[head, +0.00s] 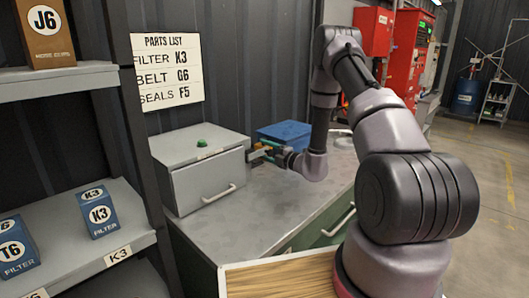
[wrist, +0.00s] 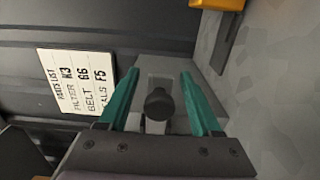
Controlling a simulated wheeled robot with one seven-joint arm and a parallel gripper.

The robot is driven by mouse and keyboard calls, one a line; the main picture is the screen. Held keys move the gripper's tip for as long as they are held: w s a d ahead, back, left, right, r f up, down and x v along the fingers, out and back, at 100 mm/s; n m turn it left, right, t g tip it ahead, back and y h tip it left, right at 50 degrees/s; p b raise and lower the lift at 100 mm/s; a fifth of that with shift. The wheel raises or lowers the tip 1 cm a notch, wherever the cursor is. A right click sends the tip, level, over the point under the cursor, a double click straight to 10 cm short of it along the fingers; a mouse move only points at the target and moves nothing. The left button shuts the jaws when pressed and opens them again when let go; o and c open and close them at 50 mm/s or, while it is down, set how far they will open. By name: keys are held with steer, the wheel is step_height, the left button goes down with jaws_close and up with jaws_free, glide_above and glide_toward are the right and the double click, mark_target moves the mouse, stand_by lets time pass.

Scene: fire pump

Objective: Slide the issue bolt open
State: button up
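A grey box (head: 206,165) stands on the worktop, with a green button (head: 201,142) on its lid and a light bar handle (head: 218,194) on its front. My gripper (head: 260,153) is at the box's right side, and the bolt is not clear there. In the wrist view, my gripper (wrist: 161,76) has its two green fingers apart. A dark round knob (wrist: 158,103), apparently the bolt's, lies between them on a grey plate. Gaps show on both sides of the knob, so the fingers do not appear to touch it.
A blue box (head: 284,134) stands behind my gripper. A shelf (head: 125,225) with blue filter boxes is at the left. A parts list (head: 167,68) hangs on the dark wall. The worktop (head: 255,212) in front of the grey box is clear.

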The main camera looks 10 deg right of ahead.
steer(key=shift+a, duration=0.1)
steer(key=v, duration=1)
steer(key=shift+s+d, duration=0.25)
steer(key=shift+s, duration=0.05)
steer(key=s+a+r+n+g+y, duration=0.2)
steer(key=s+a+r+n+g, duration=0.5)
steer(key=r+n, duration=0.4)
steer(key=s+a+r+n+g+y, duration=0.2)
steer(key=s+a+r+n+g, duration=0.5)
steer(key=r+n, duration=0.45)
steer(key=s+d+r+n+t+h, duration=0.3)
steer(key=s+d+r+n+h, duration=0.2)
steer(key=n, duration=0.5)
steer(key=s+d+r+n+t+h, duration=0.3)
steer(key=s+d+r+n+h, duration=0.2)
steer(key=s+n, duration=0.4)
steer(key=shift+s+d+n+h, duration=0.4)
steer(key=shift+d+n+h, duration=0.4)
steer(key=shift+n+h, duration=0.1)
